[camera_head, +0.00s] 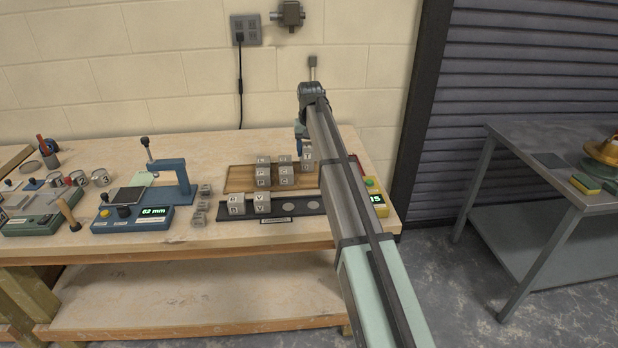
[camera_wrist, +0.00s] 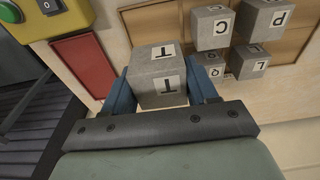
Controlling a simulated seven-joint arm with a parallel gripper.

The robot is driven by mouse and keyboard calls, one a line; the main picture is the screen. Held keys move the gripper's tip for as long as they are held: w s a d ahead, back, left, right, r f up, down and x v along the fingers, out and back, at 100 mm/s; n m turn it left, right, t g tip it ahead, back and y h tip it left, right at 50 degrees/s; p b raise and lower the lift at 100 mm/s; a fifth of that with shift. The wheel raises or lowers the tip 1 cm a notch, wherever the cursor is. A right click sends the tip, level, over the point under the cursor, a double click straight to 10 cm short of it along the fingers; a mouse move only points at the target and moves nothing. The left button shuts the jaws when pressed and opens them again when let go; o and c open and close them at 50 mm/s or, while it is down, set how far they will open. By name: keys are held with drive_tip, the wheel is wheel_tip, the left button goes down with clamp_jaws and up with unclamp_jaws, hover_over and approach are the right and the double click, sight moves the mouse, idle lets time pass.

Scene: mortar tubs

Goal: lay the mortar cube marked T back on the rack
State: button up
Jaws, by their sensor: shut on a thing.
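The grey mortar cube marked T (camera_head: 308,156) is between the blue fingers of my gripper (camera_wrist: 161,78), which is shut on it. In the wrist view the T cube (camera_wrist: 158,88) shows a T label on two faces. In the head view it is at the right end of the wooden rack (camera_head: 238,182), beside other cubes; I cannot tell whether it touches the rack. My arm hides the rack's right end. Several lettered cubes (camera_head: 284,178) stand on the rack, and they also show at the upper right of the wrist view (camera_wrist: 210,27).
A yellow box (camera_wrist: 58,18) and red plate (camera_wrist: 83,60) are close to the right end. A blue gauge (camera_head: 132,218) stands left.

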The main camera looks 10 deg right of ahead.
sight(309, 147)
drive_tip(key=shift+f, duration=4.65)
drive_tip(key=shift+f, duration=0.1)
drive_tip(key=o, duration=1)
drive_tip(key=shift+c, duration=0.2)
drive_tip(key=r, duration=0.4)
drive_tip(key=s+r, duration=0.1)
drive_tip(key=r, duration=0.7)
drive_tip(key=shift+s+r, duration=0.1)
drive_tip(key=shift+s, duration=0.15)
